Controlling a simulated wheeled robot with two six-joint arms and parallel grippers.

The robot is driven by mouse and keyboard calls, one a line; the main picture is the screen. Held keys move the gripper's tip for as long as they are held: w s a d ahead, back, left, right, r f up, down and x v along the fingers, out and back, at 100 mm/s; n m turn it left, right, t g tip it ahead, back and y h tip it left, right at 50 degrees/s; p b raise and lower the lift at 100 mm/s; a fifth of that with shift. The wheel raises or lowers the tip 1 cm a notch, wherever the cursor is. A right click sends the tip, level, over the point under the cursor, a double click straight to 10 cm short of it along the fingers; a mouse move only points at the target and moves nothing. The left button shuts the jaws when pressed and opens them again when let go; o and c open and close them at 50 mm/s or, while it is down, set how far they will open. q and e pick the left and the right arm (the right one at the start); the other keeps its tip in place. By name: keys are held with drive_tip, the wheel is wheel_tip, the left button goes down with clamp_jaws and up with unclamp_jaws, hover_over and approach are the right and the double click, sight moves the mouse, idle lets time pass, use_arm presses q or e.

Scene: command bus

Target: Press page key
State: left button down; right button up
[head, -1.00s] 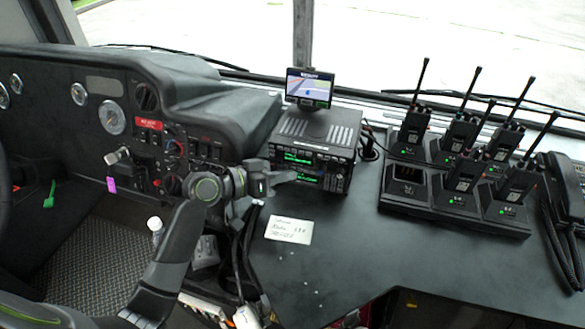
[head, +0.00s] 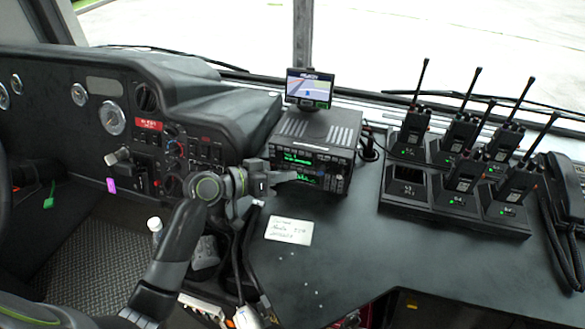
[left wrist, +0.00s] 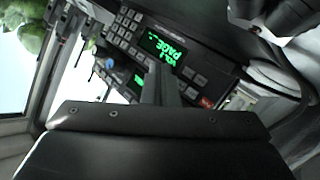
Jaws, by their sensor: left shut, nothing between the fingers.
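The radio unit (head: 318,128) is a dark box on the dash with two stacked front panels and green displays. In the left wrist view its front is turned on its side; one green display (left wrist: 168,50) shows text that seems to include "PAGE". A number keypad (left wrist: 128,30) and several small grey keys (left wrist: 193,75) lie around the display. My left gripper (head: 292,176) is shut and empty, its tips close in front of the lower panel; its fingers (left wrist: 160,72) hide part of the panel. I cannot tell whether they touch a key. My right gripper is not in view.
A small screen (head: 309,88) stands on top of the radio unit. A charger rack (head: 450,215) with several handheld radios and a phone handset (head: 570,185) are at the right. A white card (head: 289,231) lies on the counter. The counter between is mostly clear.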

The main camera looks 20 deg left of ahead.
use_arm(q)
drive_tip(key=shift+s, duration=0.6)
drive_tip(key=shift+s+a+p, duration=0.1)
drive_tip(key=shift+s+p, duration=0.7)
drive_tip(key=shift+s, duration=1.7)
